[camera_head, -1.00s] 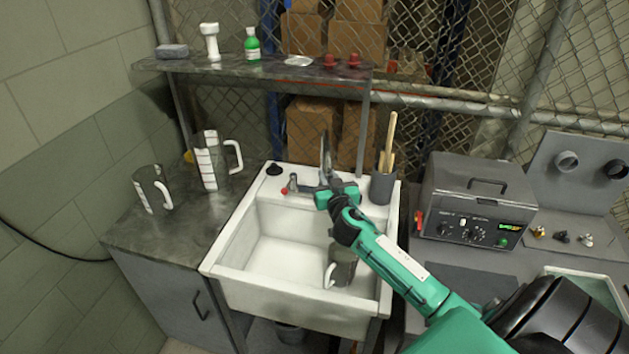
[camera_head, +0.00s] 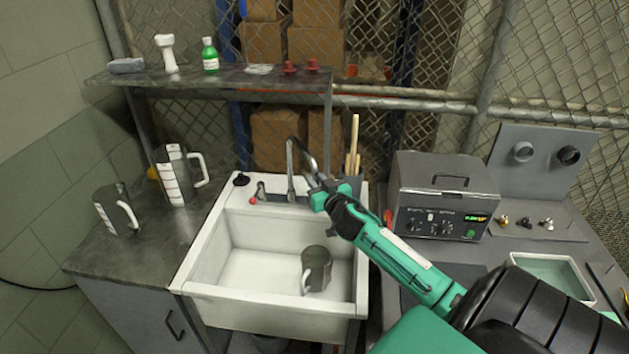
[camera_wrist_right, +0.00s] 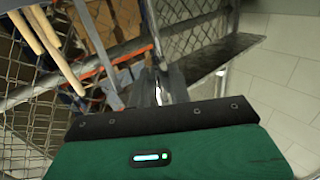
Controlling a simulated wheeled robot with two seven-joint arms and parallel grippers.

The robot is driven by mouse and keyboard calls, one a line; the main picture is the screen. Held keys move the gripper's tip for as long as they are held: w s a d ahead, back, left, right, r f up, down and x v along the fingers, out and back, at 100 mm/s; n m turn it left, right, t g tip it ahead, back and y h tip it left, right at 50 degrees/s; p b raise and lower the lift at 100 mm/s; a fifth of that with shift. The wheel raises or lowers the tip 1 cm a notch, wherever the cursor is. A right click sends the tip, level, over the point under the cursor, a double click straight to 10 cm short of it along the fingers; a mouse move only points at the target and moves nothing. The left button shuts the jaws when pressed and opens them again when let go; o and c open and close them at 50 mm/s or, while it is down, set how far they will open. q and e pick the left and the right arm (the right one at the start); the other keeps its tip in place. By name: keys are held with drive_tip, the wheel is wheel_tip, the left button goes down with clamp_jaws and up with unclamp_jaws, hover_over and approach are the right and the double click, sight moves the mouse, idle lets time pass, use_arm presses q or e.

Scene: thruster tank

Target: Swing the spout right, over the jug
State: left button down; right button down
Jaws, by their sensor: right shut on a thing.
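The grey curved spout (camera_head: 291,160) rises from the back ledge of the white sink (camera_head: 200,242) and arcs to the right. My right gripper (camera_head: 318,183) is shut on the spout near its outer end and hides the tip. In the right wrist view the fingers (camera_wrist_right: 160,88) close around a grey metal piece. The dark grey jug (camera_head: 317,262) stands in the right part of the sink, its pale handle facing front left. The gripper appears above and behind it; I cannot tell whether the tip is directly over the jug. My left gripper is out of view.
A red-tipped tap lever (camera_head: 254,200) and a black plug (camera_head: 241,180) are on the sink ledge. A holder with wooden sticks (camera_head: 353,150) is close behind my gripper. A grey control box (camera_head: 445,195) stands right.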

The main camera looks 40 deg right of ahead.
drive_tip(key=c, duration=1.3)
unclamp_jaws()
drive_tip(key=shift+c, duration=0.2)
drive_tip(key=shift+s+a+f, duration=0.15)
drive_tip(key=shift+s, duration=0.35)
drive_tip(key=b+v, duration=0.4)
drive_tip(key=v, duration=0.8)
drive_tip(key=shift+s, duration=0.35)
drive_tip(key=shift+a, duration=0.1)
